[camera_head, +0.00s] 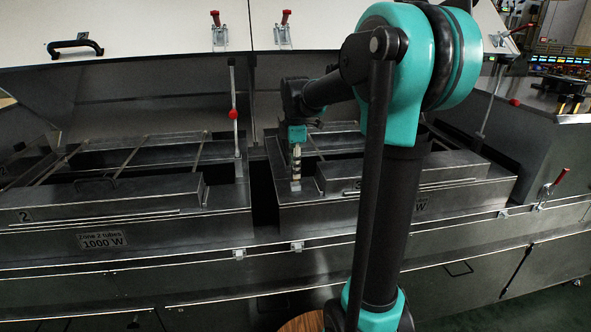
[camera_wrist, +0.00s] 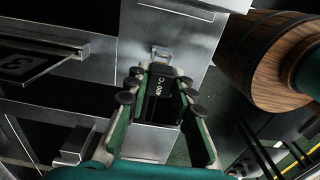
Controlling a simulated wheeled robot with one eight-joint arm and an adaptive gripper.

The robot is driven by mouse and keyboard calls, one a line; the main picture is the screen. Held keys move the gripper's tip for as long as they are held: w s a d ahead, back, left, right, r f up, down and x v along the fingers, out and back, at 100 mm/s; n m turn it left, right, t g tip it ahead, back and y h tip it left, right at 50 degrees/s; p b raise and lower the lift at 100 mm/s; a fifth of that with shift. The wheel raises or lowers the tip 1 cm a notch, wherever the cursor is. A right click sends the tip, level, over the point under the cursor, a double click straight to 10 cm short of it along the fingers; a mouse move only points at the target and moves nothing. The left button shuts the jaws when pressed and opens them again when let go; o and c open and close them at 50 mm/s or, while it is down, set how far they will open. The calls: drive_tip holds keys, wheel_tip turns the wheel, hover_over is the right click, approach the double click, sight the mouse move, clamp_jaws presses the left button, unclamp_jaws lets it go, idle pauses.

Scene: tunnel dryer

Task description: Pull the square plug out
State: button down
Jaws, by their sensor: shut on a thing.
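My gripper (camera_head: 295,172) points down at the metal housing of the dryer's right-hand section in the head view. In the wrist view its green and pale fingers with round black joints close in on both sides of a dark block marked 400 °C (camera_wrist: 161,90). This block appears to be the square plug, and my gripper (camera_wrist: 160,76) is shut on it. The plug is too small and covered to make out in the head view. Its lower end and any socket are hidden, so I cannot tell how deep it sits.
A wooden barrel (camera_wrist: 245,75) stands at the right in the wrist view. A small metal bracket (camera_wrist: 160,53) is just beyond the fingertips. Dryer section 2 (camera_head: 110,205) lies to the left, with a dark gap between sections. The raised lid (camera_head: 150,25) is behind.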

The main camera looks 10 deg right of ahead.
drive_tip(key=shift+r, duration=2.2)
